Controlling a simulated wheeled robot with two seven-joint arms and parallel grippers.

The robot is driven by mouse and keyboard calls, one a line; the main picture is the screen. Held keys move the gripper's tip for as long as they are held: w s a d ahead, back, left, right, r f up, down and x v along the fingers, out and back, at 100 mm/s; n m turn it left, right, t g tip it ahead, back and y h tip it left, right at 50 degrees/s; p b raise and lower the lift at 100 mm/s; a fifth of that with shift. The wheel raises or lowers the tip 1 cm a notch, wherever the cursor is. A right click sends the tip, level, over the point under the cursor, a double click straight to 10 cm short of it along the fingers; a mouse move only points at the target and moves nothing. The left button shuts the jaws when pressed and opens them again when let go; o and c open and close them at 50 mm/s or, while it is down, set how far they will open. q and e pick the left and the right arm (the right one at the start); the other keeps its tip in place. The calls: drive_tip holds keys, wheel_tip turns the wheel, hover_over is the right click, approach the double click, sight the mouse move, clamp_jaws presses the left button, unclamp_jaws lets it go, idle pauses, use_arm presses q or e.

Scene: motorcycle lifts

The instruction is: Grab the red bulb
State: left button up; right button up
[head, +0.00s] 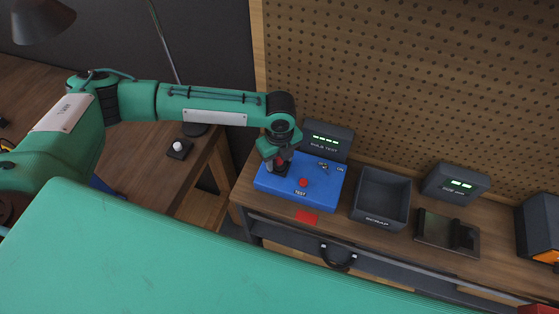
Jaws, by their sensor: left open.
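My left gripper (276,164) is open and points down over the left part of the blue test box (325,191). A small red thing (281,163), which looks like the red bulb, shows at the fingertips. The gripper hides most of it, and I cannot tell whether the fingers touch it. A round red button (303,182) sits on the box above the word TEST, to the right of the gripper. My right gripper is not in view.
A dark bulb test display (328,140) stands behind the box. An open scrap bin (357,190) is to its right, then a dark holder (432,234) and another lit display (457,183). A red patch (306,217) lies in front. A white bulb (177,146) stands on the left table.

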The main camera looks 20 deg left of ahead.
use_arm(q)
drive_tip(key=c, duration=0.8)
drive_tip(key=shift+r, duration=0.1)
